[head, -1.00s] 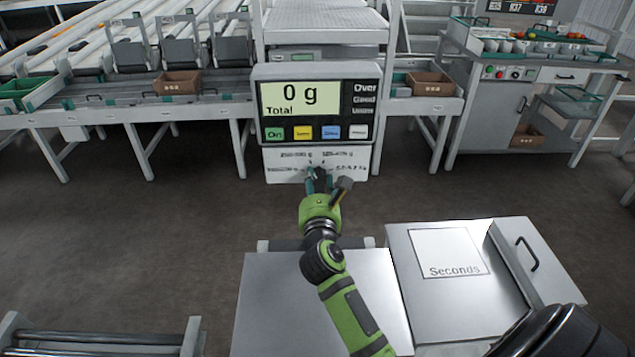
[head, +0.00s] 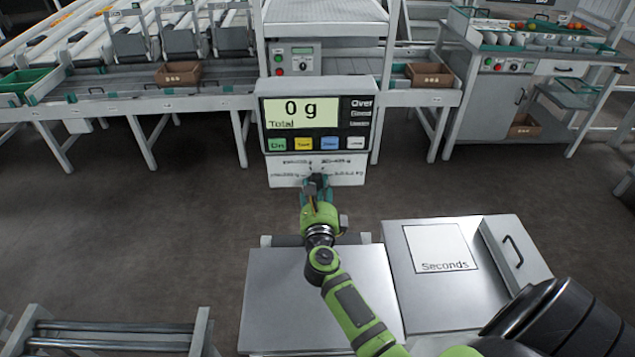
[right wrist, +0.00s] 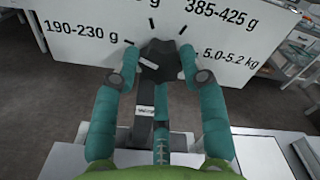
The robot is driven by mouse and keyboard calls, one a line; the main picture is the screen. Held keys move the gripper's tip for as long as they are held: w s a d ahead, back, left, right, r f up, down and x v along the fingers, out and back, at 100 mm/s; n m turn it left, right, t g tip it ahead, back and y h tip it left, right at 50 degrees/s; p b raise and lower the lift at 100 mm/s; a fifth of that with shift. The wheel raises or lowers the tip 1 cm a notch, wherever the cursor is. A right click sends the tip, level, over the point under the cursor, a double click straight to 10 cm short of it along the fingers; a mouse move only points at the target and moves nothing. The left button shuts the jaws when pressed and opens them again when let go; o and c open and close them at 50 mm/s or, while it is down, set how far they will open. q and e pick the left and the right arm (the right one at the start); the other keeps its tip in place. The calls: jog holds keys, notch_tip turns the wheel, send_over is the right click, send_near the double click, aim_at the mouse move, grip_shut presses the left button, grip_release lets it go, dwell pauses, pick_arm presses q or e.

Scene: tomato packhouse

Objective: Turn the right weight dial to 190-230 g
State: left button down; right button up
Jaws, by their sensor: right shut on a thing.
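The right weight dial (right wrist: 160,58) is a dark knob on a white panel (right wrist: 90,22) below the scale display. A pale mark on the knob seems to point up and left, between the 190-230 g label (right wrist: 82,33) and a top label that is partly cut off. Labels 385-425 g and 5.0-5.2 kg stand to the right. My right gripper (right wrist: 159,66) is shut on the dial, with a teal finger on each side. In the head view, my right gripper (head: 316,184) covers most of the dial. My left gripper is not in view.
The display box (head: 303,112) above the dial reads 0 g Total and has coloured buttons. A steel bench (head: 310,290) and a surface marked Seconds (head: 440,248) lie in front. A brown box (head: 430,75) stands right of the display. Floor is open on both sides.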

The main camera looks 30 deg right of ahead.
jog(key=shift+w+r+n+p, duration=0.1)
jog(key=shift+r+n+p, duration=0.3)
jog(key=shift+n, duration=0.2)
jog(key=o, duration=1)
jog(key=shift+o, duration=0.7)
jog(key=shift+f, duration=0.1)
jog(key=shift+a+f, duration=0.1)
jog(key=v, duration=1.2)
jog(key=shift+f, duration=0.1)
